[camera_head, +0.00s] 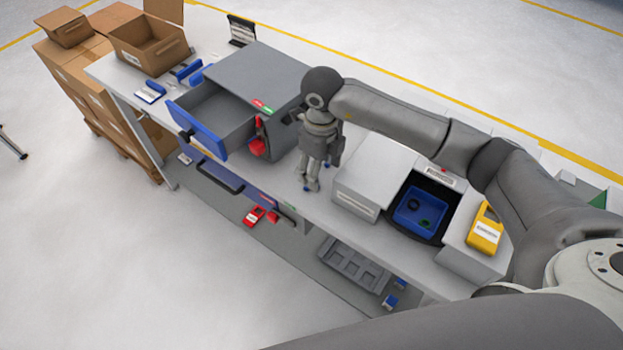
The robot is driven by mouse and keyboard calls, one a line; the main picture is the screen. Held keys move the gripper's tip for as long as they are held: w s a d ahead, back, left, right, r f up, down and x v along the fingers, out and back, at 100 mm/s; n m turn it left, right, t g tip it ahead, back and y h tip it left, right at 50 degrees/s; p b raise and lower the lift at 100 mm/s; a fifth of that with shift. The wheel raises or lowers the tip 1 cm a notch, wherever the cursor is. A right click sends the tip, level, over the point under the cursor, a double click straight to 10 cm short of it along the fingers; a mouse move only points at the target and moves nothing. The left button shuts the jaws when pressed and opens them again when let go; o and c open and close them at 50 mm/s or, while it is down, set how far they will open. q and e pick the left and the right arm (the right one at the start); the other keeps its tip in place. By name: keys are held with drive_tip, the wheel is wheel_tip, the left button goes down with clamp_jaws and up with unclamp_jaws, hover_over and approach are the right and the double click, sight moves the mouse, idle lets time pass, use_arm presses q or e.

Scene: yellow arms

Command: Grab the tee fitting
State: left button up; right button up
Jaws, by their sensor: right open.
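My right gripper (312,186) points down at the middle of the workbench, between the grey drawer cabinet and the light grey box. Its jaws are open. Small blue spots show at its fingertips and beside it; they are too small to tell what they are. I cannot make out a tee fitting for certain. A blue bin (436,203) to the right holds a small dark ring-like piece and a green piece, both too small to identify. My left gripper is not in view.
The grey cabinet (262,75) has its blue-fronted drawer (198,131) pulled open, with a red item (258,148) beside it. A light grey box (372,172) and a yellow device (485,229) stand right. An open cardboard box (150,52) stands at far left.

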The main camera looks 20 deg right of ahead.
drive_tip(key=shift+f, duration=0.45)
drive_tip(key=shift+w+f, duration=0.1)
drive_tip(key=shift+f, duration=0.15)
drive_tip(key=f, duration=0.1)
drive_tip(key=f+p, duration=0.2)
drive_tip(key=f, duration=0.1)
drive_tip(key=shift+w+a+f, duration=0.1)
drive_tip(key=shift+a, duration=0.15)
drive_tip(key=shift+f+p, duration=0.3)
drive_tip(key=shift+w+f, duration=0.1)
drive_tip(key=shift+f, duration=0.05)
drive_tip(key=c, duration=0.5)
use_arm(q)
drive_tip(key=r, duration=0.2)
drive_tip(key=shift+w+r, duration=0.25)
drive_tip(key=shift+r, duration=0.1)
use_arm(e)
drive_tip(key=c, duration=0.4)
